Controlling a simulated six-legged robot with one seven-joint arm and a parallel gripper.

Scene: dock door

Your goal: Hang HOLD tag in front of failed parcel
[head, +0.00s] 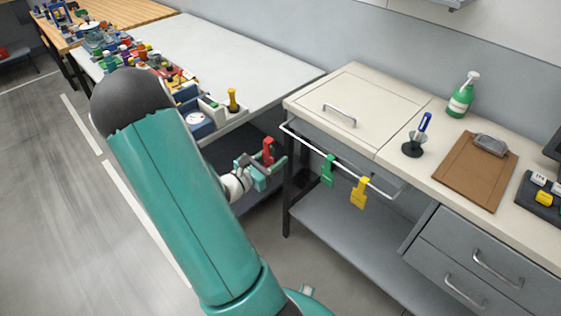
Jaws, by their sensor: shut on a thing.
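My gripper (262,167) is shut on a red tag (268,151), left of the white hanging rail and apart from it. The red tag is upright, and any writing on it is too small to read. A green tag (328,171) and a yellow tag (359,193) hang on the rail (308,143) along the front of the cream counter. I cannot tell which tag is the HOLD tag by its text. I cannot make out a failed parcel in this view.
The counter (440,112) holds a green spray bottle (462,95), a blue pen in a black stand (414,138) and a brown clipboard (462,171). A pale table (240,58) with many small items stands at the left. Grey drawers (480,262) are at lower right.

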